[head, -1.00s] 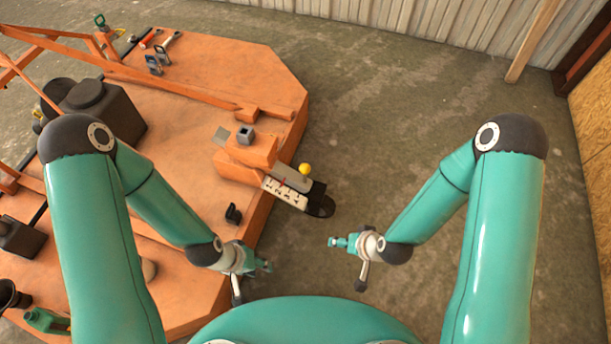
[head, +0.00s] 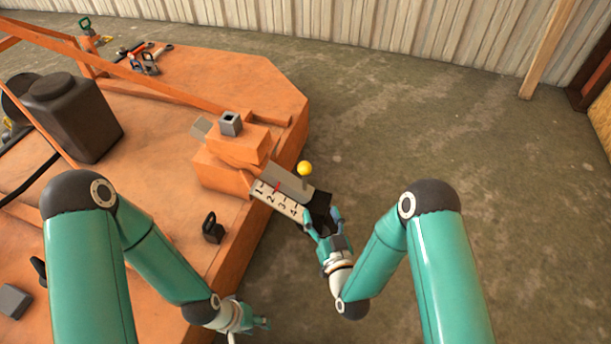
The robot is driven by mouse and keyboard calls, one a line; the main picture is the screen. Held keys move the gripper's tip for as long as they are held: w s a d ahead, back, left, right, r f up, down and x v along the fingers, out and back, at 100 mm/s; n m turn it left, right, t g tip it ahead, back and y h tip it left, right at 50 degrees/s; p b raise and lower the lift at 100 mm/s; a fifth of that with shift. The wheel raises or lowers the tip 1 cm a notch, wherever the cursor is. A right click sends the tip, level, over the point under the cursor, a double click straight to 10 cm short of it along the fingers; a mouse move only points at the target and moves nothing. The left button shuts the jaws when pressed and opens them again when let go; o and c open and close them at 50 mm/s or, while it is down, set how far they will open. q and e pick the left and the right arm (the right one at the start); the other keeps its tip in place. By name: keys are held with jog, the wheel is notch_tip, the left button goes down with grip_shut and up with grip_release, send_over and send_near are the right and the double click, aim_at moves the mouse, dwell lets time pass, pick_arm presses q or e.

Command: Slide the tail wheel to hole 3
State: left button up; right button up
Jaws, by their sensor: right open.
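The tail wheel arm (head: 290,183) is a grey bar sticking out from the orange deck's corner, with a white scale plate (head: 275,200) numbered 1 to 4 along it. A small red mark shows on the scale near 1 and 2. A yellow ball knob (head: 305,168) stands above the bar. The dark tail wheel end (head: 319,205) is partly hidden by my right gripper (head: 324,219). That gripper is open, its fingers at the dark end; I cannot tell whether they touch it. My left gripper (head: 264,322) is low by the deck's near edge, away from the wheel.
The orange deck (head: 150,200) fills the left side, with an orange block and grey square tube (head: 230,123) beside the bar. A black tank (head: 75,115), several tools at the back, and a small black latch (head: 213,229) sit on it. Concrete floor (head: 430,130) is clear at right.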

aim_at(306, 174)
jog(key=b+x, duration=0.3)
jog(key=x, duration=1.3)
jog(key=shift+w+b, duration=0.1)
jog(key=shift+b, duration=0.25)
